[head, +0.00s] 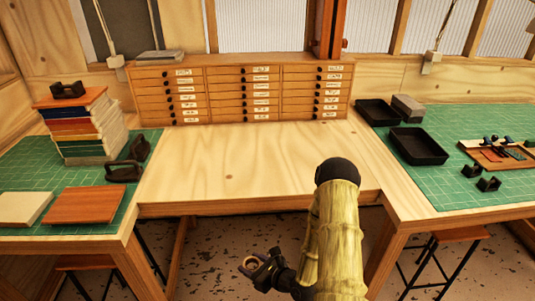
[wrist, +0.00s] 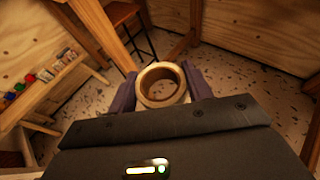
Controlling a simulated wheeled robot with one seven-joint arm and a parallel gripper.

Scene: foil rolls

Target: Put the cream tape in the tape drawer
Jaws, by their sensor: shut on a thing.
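My gripper (head: 260,266) is low in front of the middle table, below the tabletop and over the floor. It is shut on the cream tape (head: 249,265), a small ring-shaped roll. In the wrist view the roll (wrist: 162,86) sits between the two dark fingers (wrist: 162,92), with its hole facing the camera. A wooden cabinet (head: 239,82) with several small labelled drawers stands at the back of the middle table. Its drawers look shut. The labels are too small to read, so I cannot tell which one is the tape drawer.
The middle tabletop (head: 240,165) is bare. The left green mat holds a stack of books (head: 85,130) and flat boards (head: 85,205). The right mat holds black trays (head: 418,147) and small tools. Stools (head: 440,240) stand under the side tables.

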